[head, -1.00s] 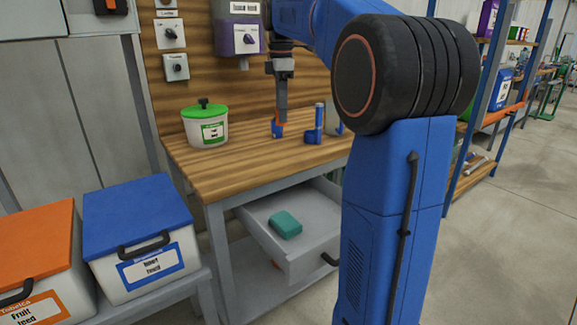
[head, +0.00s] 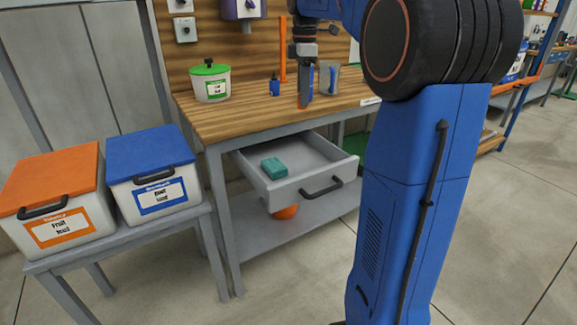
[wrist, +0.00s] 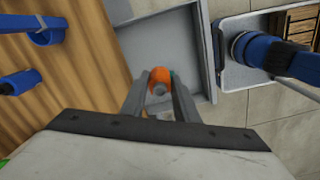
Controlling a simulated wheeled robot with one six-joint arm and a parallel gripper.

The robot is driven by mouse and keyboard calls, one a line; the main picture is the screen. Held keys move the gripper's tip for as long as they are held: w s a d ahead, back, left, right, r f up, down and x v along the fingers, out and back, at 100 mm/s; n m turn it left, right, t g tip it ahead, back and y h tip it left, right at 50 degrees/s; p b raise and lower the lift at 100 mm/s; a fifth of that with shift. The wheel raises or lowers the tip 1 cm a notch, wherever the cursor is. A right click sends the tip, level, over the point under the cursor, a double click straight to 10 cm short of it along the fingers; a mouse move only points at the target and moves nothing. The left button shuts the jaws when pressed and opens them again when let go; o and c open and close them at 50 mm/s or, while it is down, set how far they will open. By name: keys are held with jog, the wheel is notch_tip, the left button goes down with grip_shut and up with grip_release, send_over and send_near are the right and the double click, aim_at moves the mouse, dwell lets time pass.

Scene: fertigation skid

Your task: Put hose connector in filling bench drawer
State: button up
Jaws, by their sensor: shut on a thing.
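The filling bench drawer (head: 329,187) is pulled open below the wooden bench top (head: 235,117). A teal block (head: 274,168) lies inside it. My gripper (head: 305,102) points down near the bench's front edge, above and behind the open drawer. In the wrist view its fingers (wrist: 160,88) are shut on an orange piece, which I take to be the hose connector (wrist: 160,75). Most of this piece is hidden by the fingers. The drawer's grey interior (wrist: 175,35) shows beyond the fingertips, with the wooden bench top (wrist: 85,65) to the left.
Blue fittings (head: 274,87) and a green-lidded tub (head: 211,84) stand on the bench. An orange round thing (head: 287,212) sits on the lower shelf beneath the drawer. Two lidded bins, orange (head: 55,220) and blue (head: 155,190), stand at left.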

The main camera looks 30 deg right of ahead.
send_near(303, 166)
notch_tip(303, 166, down, 5)
jog(key=shift+w+f, duration=0.1)
jog(key=shift+w, duration=0.05)
dwell(0.6)
jog(key=shift+f, duration=0.1)
jog(key=o, duration=1)
notch_tip(303, 166, up, 12)
jog(key=shift+r, duration=0.15)
